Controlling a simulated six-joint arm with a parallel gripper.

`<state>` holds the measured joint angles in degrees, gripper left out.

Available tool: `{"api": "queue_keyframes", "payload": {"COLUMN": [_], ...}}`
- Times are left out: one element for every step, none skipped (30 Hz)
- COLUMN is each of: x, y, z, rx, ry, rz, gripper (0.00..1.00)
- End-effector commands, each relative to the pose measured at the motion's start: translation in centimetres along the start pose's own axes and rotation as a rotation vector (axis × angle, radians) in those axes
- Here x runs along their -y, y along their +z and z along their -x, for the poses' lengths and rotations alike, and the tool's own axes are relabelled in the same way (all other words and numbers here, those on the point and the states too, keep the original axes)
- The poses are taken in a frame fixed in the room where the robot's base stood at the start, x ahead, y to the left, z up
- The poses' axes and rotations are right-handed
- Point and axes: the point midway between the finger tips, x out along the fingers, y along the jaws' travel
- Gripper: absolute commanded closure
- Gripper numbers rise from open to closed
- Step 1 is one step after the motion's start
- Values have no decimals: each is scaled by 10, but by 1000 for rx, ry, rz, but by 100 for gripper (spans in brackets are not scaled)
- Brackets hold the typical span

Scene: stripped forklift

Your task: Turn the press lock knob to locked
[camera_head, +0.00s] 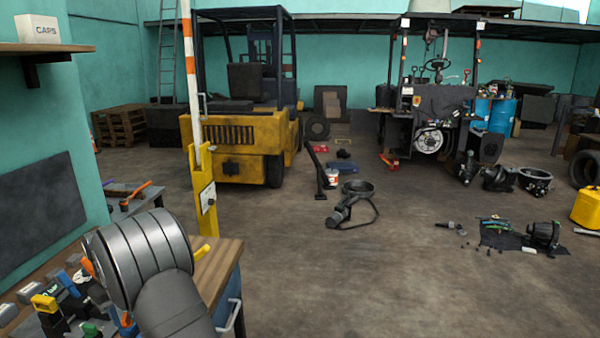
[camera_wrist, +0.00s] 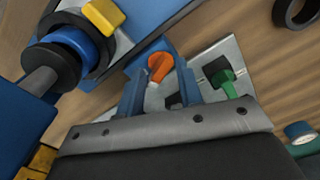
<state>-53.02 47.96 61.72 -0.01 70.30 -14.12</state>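In the wrist view, an orange knob (camera_wrist: 160,66) sits on a light grey plate, and a green lever-like knob (camera_wrist: 226,80) sits on another grey plate to its right. No label is readable, so I cannot tell for sure which is the press lock knob. My gripper (camera_wrist: 160,82) comes in from the bottom edge. Its two blue fingers are apart, one on each side of the orange knob in the picture. I cannot tell whether they touch it. In the head view my arm's grey links cover part of the bench, and the fingers are hidden.
A yellow knob (camera_wrist: 103,14) on a blue block and a black-and-blue round part (camera_wrist: 68,58) lie left of my gripper. A dark ring (camera_wrist: 295,12) is at top right. In the head view, a wooden bench (camera_head: 217,268) and a yellow post (camera_head: 207,195) stand close to my arm.

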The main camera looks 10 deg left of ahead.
Motion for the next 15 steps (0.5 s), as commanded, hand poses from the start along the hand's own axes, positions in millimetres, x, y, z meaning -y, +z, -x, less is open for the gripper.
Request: {"api": "queue_keyframes", "payload": {"x": [0, 0, 0, 0, 0, 0, 0, 0, 0, 0, 0, 0, 0, 0, 0], "y": [0, 0, 0, 0, 0, 0, 0, 0, 0, 0, 0, 0, 0, 0, 0], "z": [0, 0, 0, 0, 0, 0, 0, 0, 0, 0, 0, 0, 0, 0, 0], "rx": [0, 0, 0, 0, 0, 0, 0, 0, 0, 0, 0, 0, 0, 0, 0], "ry": [0, 0, 0, 0, 0, 0, 0, 0, 0, 0, 0, 0, 0, 0, 0], "rz": [2, 3, 3, 3, 2, 2, 2, 2, 2, 2, 2, 1, 1, 1, 1], "gripper": [67, 67, 67, 67, 67, 67, 67, 67, 67, 67, 67, 67, 67, 67, 67]}}
